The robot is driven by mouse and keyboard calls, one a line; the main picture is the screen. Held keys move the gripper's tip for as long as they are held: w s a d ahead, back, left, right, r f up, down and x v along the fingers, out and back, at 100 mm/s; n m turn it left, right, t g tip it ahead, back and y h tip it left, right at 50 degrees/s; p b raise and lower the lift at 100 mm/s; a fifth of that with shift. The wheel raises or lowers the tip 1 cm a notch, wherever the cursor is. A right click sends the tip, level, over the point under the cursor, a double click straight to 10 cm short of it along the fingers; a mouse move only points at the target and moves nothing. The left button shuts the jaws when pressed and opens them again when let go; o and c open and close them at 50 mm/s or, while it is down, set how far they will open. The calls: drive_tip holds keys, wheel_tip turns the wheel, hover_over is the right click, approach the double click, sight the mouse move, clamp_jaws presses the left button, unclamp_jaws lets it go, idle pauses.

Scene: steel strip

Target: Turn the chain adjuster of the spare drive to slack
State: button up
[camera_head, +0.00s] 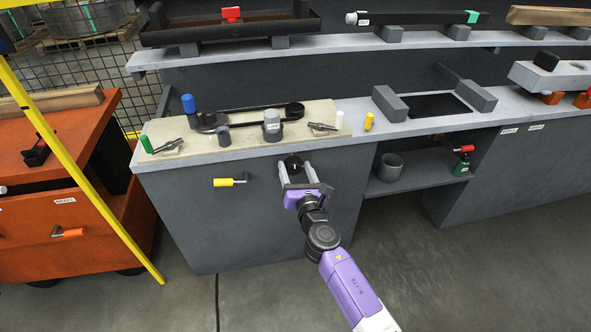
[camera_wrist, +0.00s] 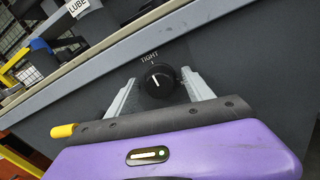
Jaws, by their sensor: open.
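A round black knob (camera_wrist: 158,82) is on the grey bench front, below the printed word TIGHT, in the wrist view. Its white mark points up toward that word. No other label around it is visible; its lower side is close to my gripper body. The knob (camera_head: 293,162) is partly hidden by my gripper in the head view. My gripper (camera_head: 298,172) is open, with one finger on each side of the knob. Whether the fingers touch it, I cannot tell. A dark chain-like loop between two wheels (camera_head: 250,113) lies on the cream board above.
A yellow handle (camera_head: 229,182) sticks out of the bench front to the left. The cream board (camera_head: 205,150) holds small tools, coloured pegs and a grey container (camera_head: 272,127). A yellow post (camera_head: 80,165) and an orange cabinet (camera_head: 90,225) stand left. Open floor lies in front.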

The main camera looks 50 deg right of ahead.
drive_tip(key=shift+c, duration=0.3)
clamp_jaws()
drive_tip(key=shift+m, duration=0.4)
drive_tip(key=m+b, duration=0.1)
drive_tip(key=m, duration=0.1)
drive_tip(key=m+b, duration=0.2)
drive_tip(key=shift+f+m, duration=0.2)
drive_tip(key=shift+m, duration=0.2)
drive_tip(key=m+b, duration=0.4)
drive_tip(key=m, duration=0.2)
drive_tip(key=shift+f+m, duration=0.1)
drive_tip(key=shift+m, duration=0.2)
drive_tip(key=m+b, duration=0.4)
drive_tip(key=m, duration=0.2)
drive_tip(key=shift+f+m+h, duration=0.15)
drive_tip(key=shift+m+h, duration=0.15)
drive_tip(key=m+b, duration=0.3)
drive_tip(key=m, duration=0.2)
drive_tip(key=shift+m+b, duration=0.4)
